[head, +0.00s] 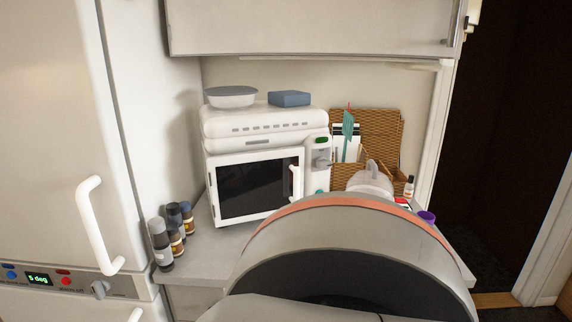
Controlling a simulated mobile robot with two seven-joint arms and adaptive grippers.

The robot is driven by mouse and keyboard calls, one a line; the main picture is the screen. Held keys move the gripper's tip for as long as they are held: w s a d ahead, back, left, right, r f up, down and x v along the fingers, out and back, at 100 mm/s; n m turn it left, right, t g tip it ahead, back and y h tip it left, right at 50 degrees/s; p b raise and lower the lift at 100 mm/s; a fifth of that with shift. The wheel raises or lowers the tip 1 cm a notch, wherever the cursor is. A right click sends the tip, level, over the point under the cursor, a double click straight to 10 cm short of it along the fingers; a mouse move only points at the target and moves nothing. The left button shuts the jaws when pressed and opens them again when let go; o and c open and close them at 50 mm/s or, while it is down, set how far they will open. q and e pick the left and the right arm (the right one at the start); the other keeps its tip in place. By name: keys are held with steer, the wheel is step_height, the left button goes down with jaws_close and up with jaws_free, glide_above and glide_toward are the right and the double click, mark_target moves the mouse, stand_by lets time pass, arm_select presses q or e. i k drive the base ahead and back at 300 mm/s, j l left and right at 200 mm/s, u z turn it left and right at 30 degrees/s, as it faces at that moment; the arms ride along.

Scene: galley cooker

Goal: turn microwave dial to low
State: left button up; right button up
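The white microwave (213,190) stands on the counter with its dark-windowed door shut. Its control panel is on the right side, with a small green display at the top. The grey dial (321,162) sits below the display; its setting is too small to read. A green button shows lower on the panel. A large grey arm link of mine with an orange band fills the lower middle and hides the counter in front of the panel's right. Neither gripper's fingers show. Nothing visible touches the dial.
A wicker basket (393,130) with utensils is behind right. A cupboard (310,28) hangs above; a fridge (50,130) is at left.

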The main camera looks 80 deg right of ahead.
mark_target(322, 162)
steer(key=z, duration=2.25)
